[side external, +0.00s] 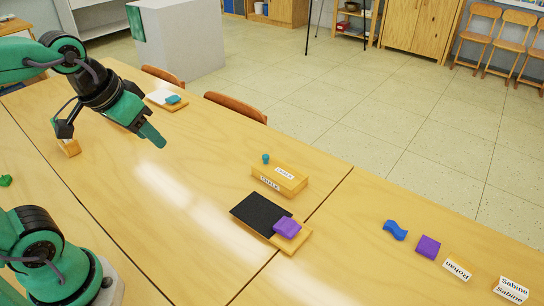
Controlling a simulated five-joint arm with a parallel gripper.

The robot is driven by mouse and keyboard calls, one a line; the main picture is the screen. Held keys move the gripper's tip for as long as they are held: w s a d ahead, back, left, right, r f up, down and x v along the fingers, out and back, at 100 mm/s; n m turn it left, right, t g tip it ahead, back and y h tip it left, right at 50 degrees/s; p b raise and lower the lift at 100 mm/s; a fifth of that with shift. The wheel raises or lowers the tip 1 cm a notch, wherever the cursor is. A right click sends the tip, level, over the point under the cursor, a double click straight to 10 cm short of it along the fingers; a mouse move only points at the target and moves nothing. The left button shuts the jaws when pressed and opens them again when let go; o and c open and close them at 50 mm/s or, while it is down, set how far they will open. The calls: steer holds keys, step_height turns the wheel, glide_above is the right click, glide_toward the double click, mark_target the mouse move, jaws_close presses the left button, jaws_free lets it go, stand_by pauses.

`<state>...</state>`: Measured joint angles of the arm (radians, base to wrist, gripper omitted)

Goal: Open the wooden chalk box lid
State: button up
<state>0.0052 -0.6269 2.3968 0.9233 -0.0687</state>
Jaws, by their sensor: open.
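The wooden chalk box (279,181) sits on the table right of centre, with "CHALK" labels on its top and its front side. Its lid (285,174) appears closed. My gripper (108,134) is at the upper left, well above the table and far to the left of the box. It is open, and nothing shows between its fingers. A wooden piece (70,147) lies on the table behind or below one finger; I cannot tell the gap between them.
Blue and purple pieces and name cards (457,269) lie at right. The table between gripper and box is clear.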

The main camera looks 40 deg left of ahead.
steer(key=w+r+n+g, duration=0.1)
steer(key=w+n, duration=0.1)
steer(key=w, duration=0.6)
steer(key=n+g, duration=0.4)
steer(key=n, duration=0.2)
glide_above(266, 156)
step_height(266, 156, down, 14)
steer(key=shift+f, duration=0.2)
steer(key=shift+f, duration=0.1)
steer(key=shift+f, duration=3.8)
jaws_close()
